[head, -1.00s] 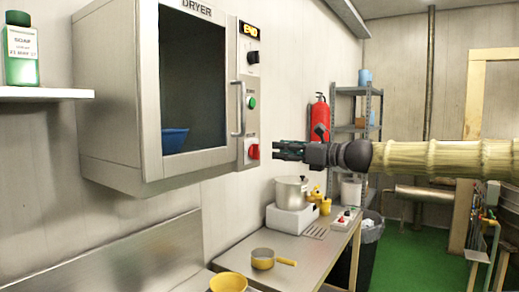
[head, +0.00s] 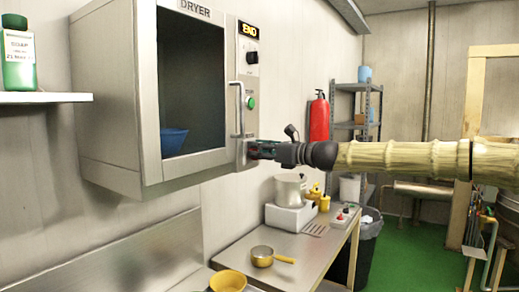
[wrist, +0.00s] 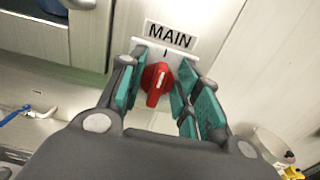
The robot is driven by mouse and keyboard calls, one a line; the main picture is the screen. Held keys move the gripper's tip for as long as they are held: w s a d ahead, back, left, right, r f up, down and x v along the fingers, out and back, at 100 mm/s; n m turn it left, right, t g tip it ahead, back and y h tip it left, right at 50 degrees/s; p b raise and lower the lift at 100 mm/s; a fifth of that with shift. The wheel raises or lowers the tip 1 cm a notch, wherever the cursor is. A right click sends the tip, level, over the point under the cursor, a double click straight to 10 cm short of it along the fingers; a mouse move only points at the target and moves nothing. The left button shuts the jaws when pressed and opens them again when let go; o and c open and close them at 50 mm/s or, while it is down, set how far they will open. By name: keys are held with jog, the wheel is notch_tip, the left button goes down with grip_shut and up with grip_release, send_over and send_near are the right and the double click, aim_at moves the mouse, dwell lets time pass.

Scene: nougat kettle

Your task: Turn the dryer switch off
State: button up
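The dryer (head: 118,95) is a steel cabinet on the wall with a dark window and a control strip on its right. Its red switch (wrist: 157,82) sits under a "MAIN" label (wrist: 170,36) in the wrist view. The knob's grip is slightly tilted, with a white line on it. My gripper (wrist: 158,90) has its teal-padded fingers apart, one on each side of the knob. I cannot tell whether they touch it. In the head view my gripper (head: 254,150) is at the bottom of the control strip and hides the red switch.
Above are a green button (head: 250,102), a black knob (head: 252,57) and a lit "END" display (head: 249,30). The vertical door handle (head: 238,108) stands close left of my gripper.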

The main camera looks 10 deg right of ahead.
jog(key=shift+c, duration=0.5)
grip_shut()
jog(key=shift+b, duration=0.4)
jog(key=shift+s+a+f+n+b, duration=0.15)
jog(key=shift+f+n+b, duration=0.1)
jog(key=shift+n+b, duration=2.65)
jog(key=shift+s+a+f+n+b, duration=0.1)
jog(key=shift+s+f+n+b, duration=0.1)
jog(key=shift+n+b, duration=2.75)
jog(key=shift+s+a+f+n+b, duration=0.15)
jog(key=shift+f+n+b, duration=0.1)
jog(key=shift+n+b, duration=2.65)
jog(key=shift+n, duration=0.35)
